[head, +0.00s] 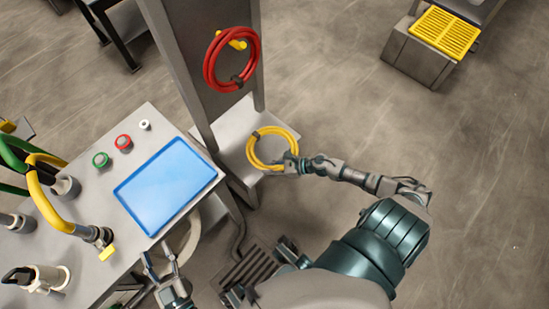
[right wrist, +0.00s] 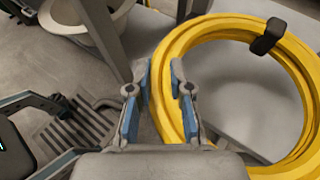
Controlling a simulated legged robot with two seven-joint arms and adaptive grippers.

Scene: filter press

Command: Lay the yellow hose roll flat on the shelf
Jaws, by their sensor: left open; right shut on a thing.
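The yellow hose roll (head: 251,138) is a ring with a black strap, over the small grey shelf (head: 230,126) at the foot of the post. It looks about level; I cannot tell whether it touches the shelf. My right gripper (head: 290,164) is shut on the ring's near right side. In the right wrist view, the roll (right wrist: 292,60) passes between the blue-padded fingers (right wrist: 160,85), and grey shelf surface (right wrist: 235,85) shows inside the ring. My left gripper (head: 160,262) is open and empty beside the console's near edge.
A red hose roll (head: 209,72) hangs on a yellow peg (head: 236,40) on the post above the shelf. The console with a blue screen (head: 165,192) and buttons stands left. A floor grate (head: 248,268) lies below. A grey box with a yellow grid (head: 444,33) stands far right; floor between is clear.

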